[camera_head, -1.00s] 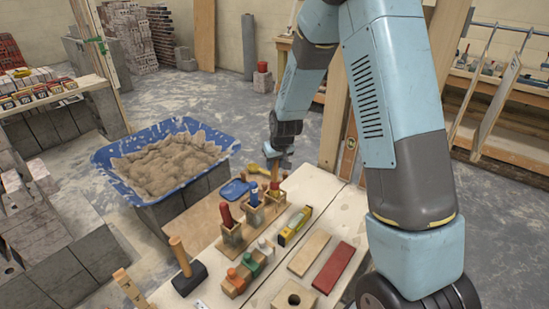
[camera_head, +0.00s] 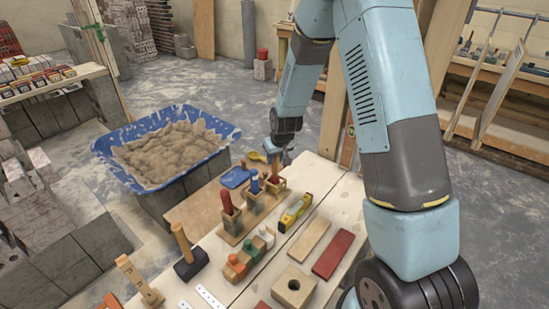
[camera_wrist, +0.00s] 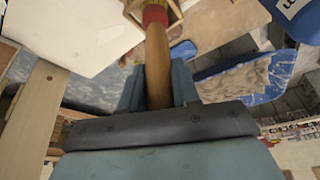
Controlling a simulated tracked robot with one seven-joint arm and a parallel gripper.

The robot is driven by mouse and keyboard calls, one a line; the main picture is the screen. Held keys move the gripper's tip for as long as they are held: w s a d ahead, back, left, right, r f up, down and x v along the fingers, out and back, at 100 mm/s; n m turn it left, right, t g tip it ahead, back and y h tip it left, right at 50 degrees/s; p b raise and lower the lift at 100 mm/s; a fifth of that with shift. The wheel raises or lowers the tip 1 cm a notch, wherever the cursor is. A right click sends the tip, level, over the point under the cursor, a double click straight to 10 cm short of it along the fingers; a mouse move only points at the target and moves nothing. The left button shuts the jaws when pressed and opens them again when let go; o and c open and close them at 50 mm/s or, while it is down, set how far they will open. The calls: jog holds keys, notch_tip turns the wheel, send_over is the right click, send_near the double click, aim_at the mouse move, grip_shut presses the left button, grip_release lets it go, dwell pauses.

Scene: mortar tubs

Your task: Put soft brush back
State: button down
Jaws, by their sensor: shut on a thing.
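The handle stands roughly upright over the far end of a wooden holder (camera_head: 249,226) on the bench. In the wrist view its red end meets a square wooden socket (camera_wrist: 133,12). I cannot tell how deep it sits. A red-handled tool (camera_head: 226,201) and a blue-handled tool (camera_head: 254,187) stand in the holder's other sockets.
A blue tub of mortar (camera_head: 225,133) stands left of the bench. A blue float (camera_head: 235,178), yellow level (camera_head: 296,212), mallet (camera_head: 188,253) and coloured pegs (camera_head: 236,267) lie around the holder. A wooden post (camera_head: 335,115) rises close to my arm.

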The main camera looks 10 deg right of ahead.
jog(key=shift+f, duration=0.3)
dwell(0.4)
jog(key=c, duration=0.7)
grip_release()
jog(key=shift+c, duration=0.2)
